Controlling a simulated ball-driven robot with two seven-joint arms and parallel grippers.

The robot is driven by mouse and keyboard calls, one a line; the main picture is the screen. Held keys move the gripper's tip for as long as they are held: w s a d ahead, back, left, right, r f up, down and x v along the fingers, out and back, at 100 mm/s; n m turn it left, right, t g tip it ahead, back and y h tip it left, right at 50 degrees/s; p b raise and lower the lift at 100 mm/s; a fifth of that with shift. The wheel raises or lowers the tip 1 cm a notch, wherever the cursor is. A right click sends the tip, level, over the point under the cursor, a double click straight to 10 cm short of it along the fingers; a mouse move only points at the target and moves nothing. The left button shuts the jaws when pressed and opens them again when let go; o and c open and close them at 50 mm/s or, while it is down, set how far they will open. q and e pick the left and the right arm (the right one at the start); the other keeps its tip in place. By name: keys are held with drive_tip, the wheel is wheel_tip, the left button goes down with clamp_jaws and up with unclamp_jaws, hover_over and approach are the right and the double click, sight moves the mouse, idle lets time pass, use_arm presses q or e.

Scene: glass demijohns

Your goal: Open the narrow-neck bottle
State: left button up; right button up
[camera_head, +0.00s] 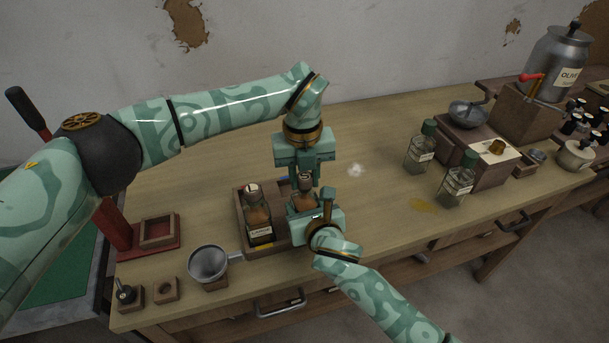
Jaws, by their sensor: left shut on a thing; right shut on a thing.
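A small glass bottle with brown contents (303,201) stands in the right part of a wooden tray (284,241). A brown cap (306,181) with a pale mark on top sits at its top. My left gripper (305,180) points down from above and is shut at this cap. My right gripper (308,212) comes from the front and is shut on the bottle's body, hiding its lower part and front. A second, labelled bottle (258,221) with a brown cap stands upright in the tray's left part, apart from both grippers.
Small wooden blocks and a red stand (116,226) are at the left. Two green-capped bottles (418,155) (456,186) and a yellow spill (425,206) are at the right. The table behind my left gripper is clear.

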sight(305, 175)
use_arm(q)
drive_tip(key=shift+r, duration=0.15)
idle(0.3)
drive_tip(key=shift+r, duration=0.95)
drive_tip(key=shift+r, duration=0.1)
drive_tip(key=shift+r, duration=1.9)
use_arm(e)
drive_tip(key=o, duration=1.5)
drive_tip(key=shift+c, duration=0.2)
drive_tip(key=shift+s, duration=0.1)
